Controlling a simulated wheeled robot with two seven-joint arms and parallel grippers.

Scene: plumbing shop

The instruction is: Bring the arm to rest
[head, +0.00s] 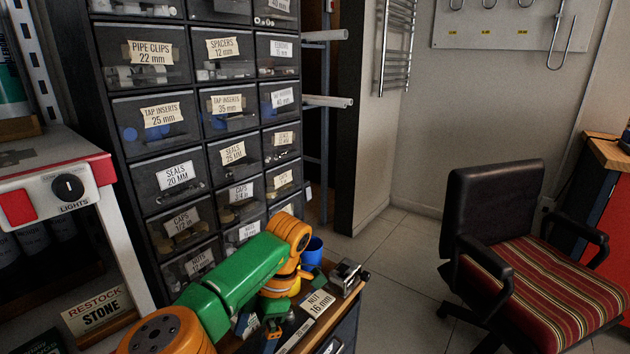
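An arm of mine, the left one as it comes in from the lower left, shows its green link (232,285) and orange joints (290,232). It is bent over a small wooden-topped cart (362,270), in front of the drawer cabinet. Beyond the bend it folds down behind the green link. Small dark and teal parts show there, but I cannot make out the fingers or whether they hold anything. My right arm and gripper are not in view.
The cabinet of labelled drawers (175,175) stands close behind the arm. A blue cup (313,250), a metal device (348,276) and a "NUT 16 mm" label (317,303) are on the cart. A red-and-white bench (50,190) is left. Open floor (395,270) lies before the chair (530,260).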

